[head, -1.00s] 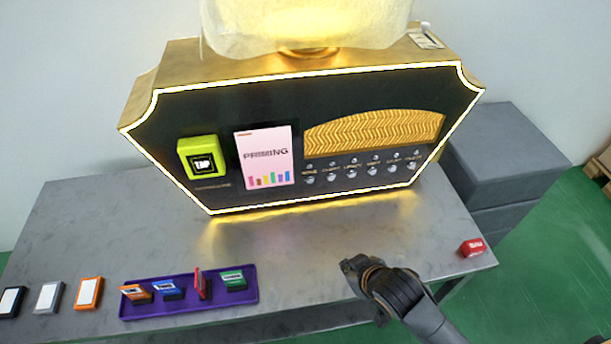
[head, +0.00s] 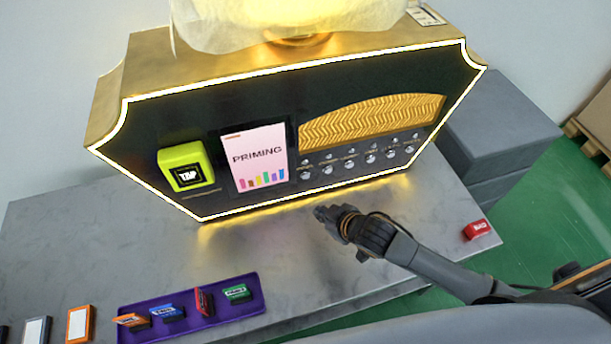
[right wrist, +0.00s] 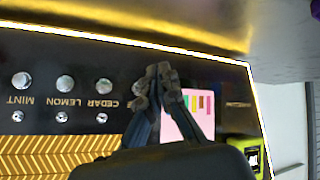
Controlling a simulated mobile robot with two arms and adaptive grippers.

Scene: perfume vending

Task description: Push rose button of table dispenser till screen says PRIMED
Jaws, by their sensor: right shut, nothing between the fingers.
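The table dispenser (head: 250,110) has a black front with a glowing edge. Its pink screen (head: 258,158) reads PRIMING above coloured bars. A row of round silver buttons runs right of the screen; the leftmost, apparently rose, is the rose button (head: 305,177), its label too small to read. My right gripper (head: 322,212) is shut and empty, just below and in front of the row's left end, apart from the buttons in the head view. In the right wrist view my right gripper (right wrist: 155,80) covers the buttons beside CEDAR and part of the screen. My left gripper is not in view.
A yellow-green TAP reader (head: 186,167) sits left of the screen. A purple tray (head: 235,308) with several coloured cards lies at the front. A red block (head: 477,230) lies at the table's right edge. The grey table between tray and dispenser is clear.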

